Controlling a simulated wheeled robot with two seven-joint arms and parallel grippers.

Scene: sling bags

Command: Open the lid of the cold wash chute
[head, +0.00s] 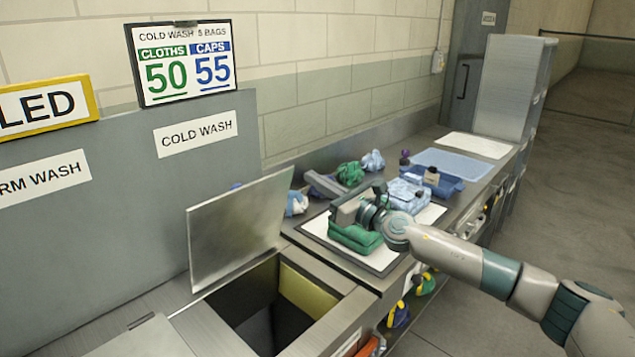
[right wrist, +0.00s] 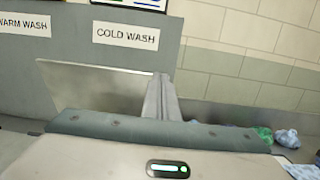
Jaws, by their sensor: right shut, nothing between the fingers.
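The lid of the cold wash chute (head: 238,228) is a flat metal plate. In the right wrist view the raised lid (right wrist: 95,92) is beyond and left of my fingers. My right gripper (head: 342,212) is to the right of the lid, apart from it, above the counter. It is shut and empty; its closed fingers show in the right wrist view (right wrist: 160,98). My left gripper is not in view.
A folded green cloth (head: 355,238) lies on a dark-framed white mat (head: 378,258) by my right gripper. A blue tray (head: 446,184) and loose cloths are farther back. The COLD WASH sign (head: 196,133) is on the grey panel behind the lid. Another closed metal cover (head: 145,341) is at front left.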

